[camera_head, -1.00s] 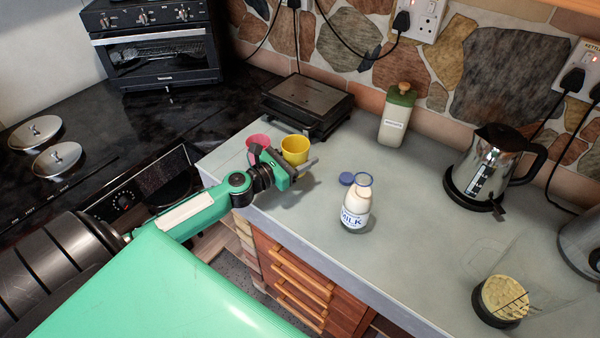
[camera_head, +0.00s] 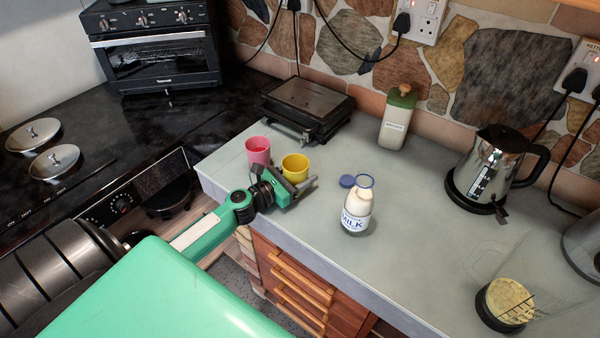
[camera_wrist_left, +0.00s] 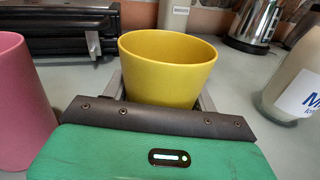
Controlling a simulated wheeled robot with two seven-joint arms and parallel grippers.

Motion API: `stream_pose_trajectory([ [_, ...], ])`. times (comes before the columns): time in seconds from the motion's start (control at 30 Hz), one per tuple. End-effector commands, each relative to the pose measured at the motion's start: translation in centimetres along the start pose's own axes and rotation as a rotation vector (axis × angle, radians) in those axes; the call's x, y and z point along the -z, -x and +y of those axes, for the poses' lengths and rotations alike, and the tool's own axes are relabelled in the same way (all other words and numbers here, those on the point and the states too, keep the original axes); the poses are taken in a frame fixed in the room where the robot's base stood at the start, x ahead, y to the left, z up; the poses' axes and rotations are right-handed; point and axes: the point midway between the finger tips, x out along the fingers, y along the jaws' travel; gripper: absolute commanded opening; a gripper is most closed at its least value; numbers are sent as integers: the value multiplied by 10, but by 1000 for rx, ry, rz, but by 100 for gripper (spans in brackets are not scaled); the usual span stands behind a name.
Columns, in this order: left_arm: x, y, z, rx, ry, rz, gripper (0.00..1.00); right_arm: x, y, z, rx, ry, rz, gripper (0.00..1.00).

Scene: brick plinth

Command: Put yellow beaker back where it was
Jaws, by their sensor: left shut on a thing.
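The yellow beaker (camera_head: 295,166) is upright at the counter's left part, just right of the pink beaker (camera_head: 258,150). My left gripper (camera_head: 302,184) is shut on the yellow beaker, reaching it from the front edge side. In the left wrist view the yellow beaker (camera_wrist_left: 168,66) is between the two fingers, its open rim facing up, its lower part hidden by the gripper body. The pink beaker (camera_wrist_left: 22,100) stands at the left of that view, apart from the gripper. I cannot tell whether the yellow beaker's base touches the counter. My right gripper is not in view.
A dark grill (camera_head: 307,104) is behind the beakers. A green-topped bottle (camera_head: 396,120) and a kettle (camera_head: 490,165) stand further back. Counter (camera_head: 420,215) between bottle and kettle is clear.

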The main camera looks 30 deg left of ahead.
Motion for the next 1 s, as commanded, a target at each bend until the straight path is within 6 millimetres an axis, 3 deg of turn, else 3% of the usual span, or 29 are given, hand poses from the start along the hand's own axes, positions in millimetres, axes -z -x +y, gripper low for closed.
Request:
stream_pose_trajectory([
  [0.03,2,0,0,0,1,0,60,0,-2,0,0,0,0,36],
  [0.13,1,0,0,0,0,0,80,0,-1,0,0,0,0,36],
  [0.53,-2,2,0,-1,0,1,80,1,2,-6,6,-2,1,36],
  [1.0,2,71,-1,-1,2,2,80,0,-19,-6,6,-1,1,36],
])
